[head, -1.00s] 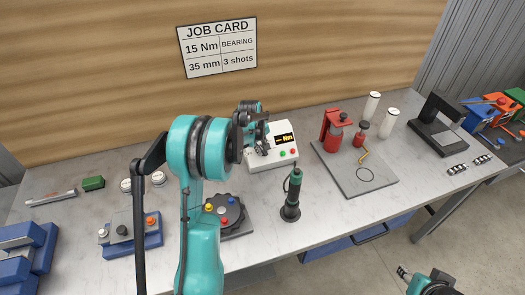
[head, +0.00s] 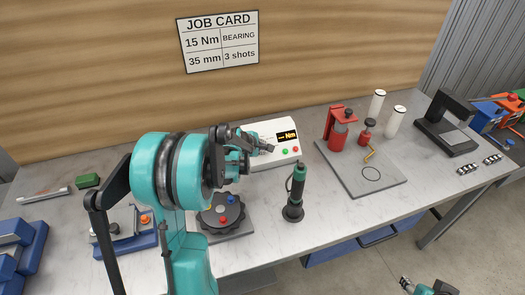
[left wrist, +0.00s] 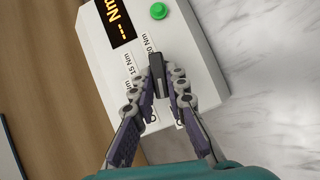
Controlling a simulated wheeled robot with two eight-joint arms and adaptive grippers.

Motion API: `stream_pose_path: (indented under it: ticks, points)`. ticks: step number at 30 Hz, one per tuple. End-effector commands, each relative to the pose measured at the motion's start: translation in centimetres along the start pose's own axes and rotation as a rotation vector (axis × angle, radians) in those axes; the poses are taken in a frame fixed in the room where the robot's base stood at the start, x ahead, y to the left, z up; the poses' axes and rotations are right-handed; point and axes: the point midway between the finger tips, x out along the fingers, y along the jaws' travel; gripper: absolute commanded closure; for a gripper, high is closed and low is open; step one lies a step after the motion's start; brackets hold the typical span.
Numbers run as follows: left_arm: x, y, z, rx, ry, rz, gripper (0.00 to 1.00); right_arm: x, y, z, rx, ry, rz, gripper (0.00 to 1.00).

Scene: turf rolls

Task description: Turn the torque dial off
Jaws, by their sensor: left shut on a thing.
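The white torque controller (head: 262,166) stands at the back of the bench, with a dark display, a green button and a red button. The left wrist view shows its dark torque dial (left wrist: 157,76) among small printed labels. "15 Nm" and "20 Nm" are readable; others are partly covered by the fingers. My left gripper (left wrist: 158,82) is shut on the dial, one finger on each side; in the head view the gripper (head: 264,147) reaches over the controller's front. The display reads dashes and "Nm". My right gripper (head: 405,282) is low at the right, clear of the bench, too small to judge.
A black and green driver (head: 294,195) stands upright in front of the controller. A dark round turntable (head: 220,213) with coloured knobs is at its left. A grey plate (head: 385,182) with red tools lies to the right. The job card (head: 219,42) hangs behind.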

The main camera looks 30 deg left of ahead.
Motion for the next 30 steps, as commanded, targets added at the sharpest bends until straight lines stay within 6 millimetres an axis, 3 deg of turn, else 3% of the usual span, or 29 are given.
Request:
stream_pose_path:
  ticks: [12,29,30]
  points:
    - [0.1,-0.4,0.1,-0.171,-0.001,0.108,1.00,1.4,0.0,1.0,0.000,0.000,0.000,0.60]
    - [0.0,-0.3,0.1,-0.201,0.000,0.126,1.00,1.5,0.0,1.1,0.000,0.000,0.000,0.60]
    - [0.0,-0.3,0.1,-0.201,0.000,0.126,0.84,1.5,0.0,1.1,0.000,0.000,0.000,0.60]
